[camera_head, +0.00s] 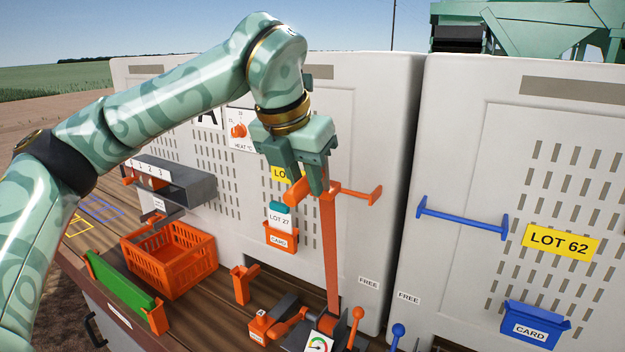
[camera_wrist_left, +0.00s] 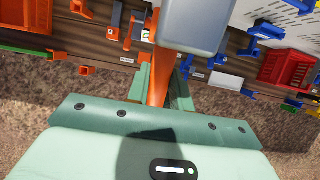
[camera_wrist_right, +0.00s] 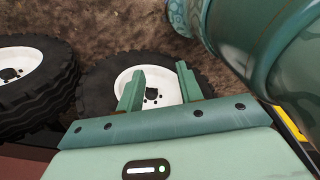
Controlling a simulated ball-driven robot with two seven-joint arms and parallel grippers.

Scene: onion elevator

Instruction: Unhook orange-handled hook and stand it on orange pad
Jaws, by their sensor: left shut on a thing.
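My left gripper (camera_head: 312,180) is shut on the orange-handled hook (camera_head: 331,250), high in front of the left white cabinet. The hook's long flat orange shaft hangs down below the fingers toward the bench. The left wrist view shows the orange shaft (camera_wrist_left: 158,88) between the fingers. An orange wall bar (camera_head: 362,194) is just right of the grip; I cannot tell whether the hook touches it. A flat orange pad is not clearly visible. An orange upright holder (camera_head: 243,286) stands on the bench. My right gripper (camera_wrist_right: 158,85) is open and empty above a wheel.
The wooden bench (camera_head: 205,315) carries an orange crate (camera_head: 170,262), a green panel (camera_head: 122,285) and a gauge (camera_head: 319,344) with orange levers. An orange card holder (camera_head: 281,238) is on the cabinet. A blue bar (camera_head: 462,218) is on the right cabinet.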

